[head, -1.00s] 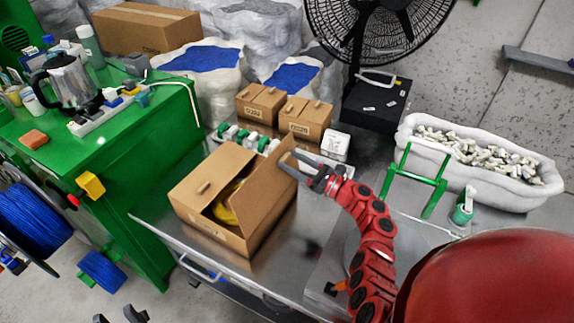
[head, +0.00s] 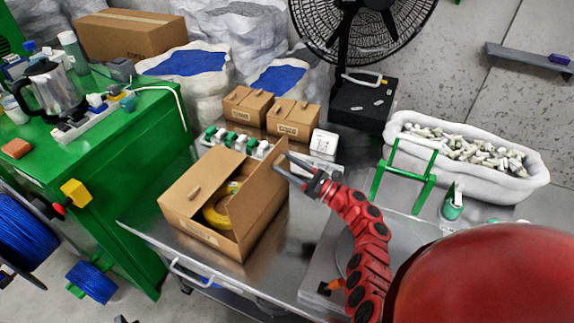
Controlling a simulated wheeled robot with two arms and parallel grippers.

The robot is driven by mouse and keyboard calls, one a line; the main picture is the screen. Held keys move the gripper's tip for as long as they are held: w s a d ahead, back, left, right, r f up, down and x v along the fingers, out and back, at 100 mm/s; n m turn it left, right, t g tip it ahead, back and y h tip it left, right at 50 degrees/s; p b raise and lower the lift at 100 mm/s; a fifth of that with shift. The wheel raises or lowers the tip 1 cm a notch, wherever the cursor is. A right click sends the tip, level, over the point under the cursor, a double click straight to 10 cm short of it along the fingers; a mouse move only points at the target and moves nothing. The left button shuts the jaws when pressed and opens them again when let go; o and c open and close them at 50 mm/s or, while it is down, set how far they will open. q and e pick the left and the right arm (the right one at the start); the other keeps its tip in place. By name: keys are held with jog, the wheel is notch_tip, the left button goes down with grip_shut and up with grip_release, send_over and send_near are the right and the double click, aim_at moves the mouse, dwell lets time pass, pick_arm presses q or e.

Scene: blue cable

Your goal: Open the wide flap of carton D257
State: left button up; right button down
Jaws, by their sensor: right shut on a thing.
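The carton (head: 192,225) is an open brown cardboard box near the left end of the metal table, with a label on its front that is too small to read. Its wide flap (head: 258,189) stands raised on the right side of the opening. A flap with a small tab (head: 194,191) lies over the left part. A yellow coil (head: 217,214) shows inside. My right gripper (head: 288,167) is shut on the far upper corner of the wide flap, reaching in from the right. My left gripper is not in view.
Two small closed cartons (head: 247,107) (head: 294,119), green-and-white parts (head: 232,140) and a white box (head: 323,143) stand behind the carton. A green frame (head: 405,177) and a white bin of small parts (head: 470,175) are to the right. A green cabinet (head: 125,150) is left.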

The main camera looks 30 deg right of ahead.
jog(key=shift+s+f, duration=0.1)
jog(key=shift+f, duration=0.45)
jog(key=shift+c, duration=1.9)
grip_release()
jog(key=shift+o, duration=1.3)
jog(key=shift+w+r, duration=0.15)
jog(key=shift+w, duration=0.05)
jog(key=shift+s, duration=0.15)
jog(key=b+v, duration=0.1)
jog(key=v, duration=1.1)
jog(key=shift+b, duration=0.3)
jog(key=shift+r, duration=0.1)
